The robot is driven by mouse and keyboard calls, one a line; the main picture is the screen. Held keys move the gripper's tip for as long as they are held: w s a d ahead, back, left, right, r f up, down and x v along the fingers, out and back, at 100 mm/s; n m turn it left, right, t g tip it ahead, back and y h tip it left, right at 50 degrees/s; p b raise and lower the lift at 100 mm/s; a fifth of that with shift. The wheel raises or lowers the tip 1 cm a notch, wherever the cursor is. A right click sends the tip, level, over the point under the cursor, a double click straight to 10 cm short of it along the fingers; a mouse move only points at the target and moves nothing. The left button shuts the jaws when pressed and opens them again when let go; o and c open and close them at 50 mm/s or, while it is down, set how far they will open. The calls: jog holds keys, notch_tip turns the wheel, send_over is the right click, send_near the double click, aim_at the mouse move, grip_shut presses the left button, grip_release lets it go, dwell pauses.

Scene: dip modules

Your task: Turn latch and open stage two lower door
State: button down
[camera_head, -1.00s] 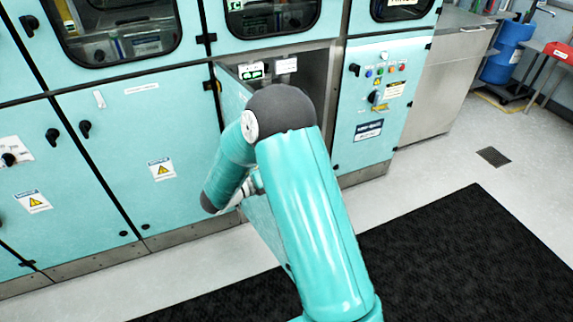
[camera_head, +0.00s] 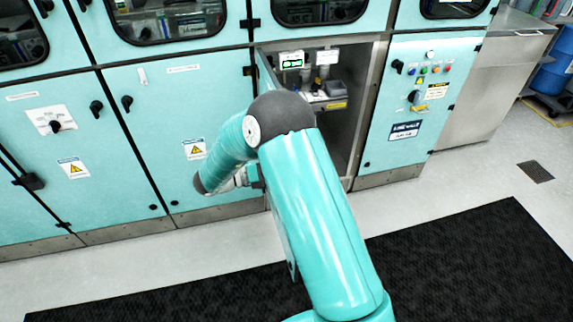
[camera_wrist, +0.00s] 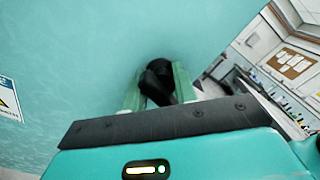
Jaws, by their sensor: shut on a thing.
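The lower door (camera_head: 284,235) stands swung open from the cabinet, seen nearly edge-on beside my arm in the head view. Its teal face (camera_wrist: 90,60) fills much of the wrist view. A black latch handle (camera_wrist: 158,82) sits between the two green fingers of my gripper (camera_wrist: 155,92), which is shut on it. In the head view my gripper (camera_head: 254,178) is mostly hidden behind my arm, and the latch cannot be seen there. The opened compartment (camera_head: 340,110) shows equipment inside, with my arm covering its lower left part.
Closed teal doors with black latches (camera_head: 126,103) line the left. A control panel (camera_head: 415,100) with buttons is right of the opening. A black mat (camera_head: 470,262) lies on the floor in front. Pale floor is clear between mat and cabinets.

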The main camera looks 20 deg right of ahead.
jog(key=shift+f, duration=0.1)
jog(key=c, duration=1.1)
grip_release()
jog(key=shift+c, duration=0.2)
jog(key=shift+o, duration=0.2)
jog(key=shift+a, duration=0.1)
jog(key=a, duration=1.3)
jog(key=shift+w+a, duration=0.3)
jog(key=shift+w, duration=0.1)
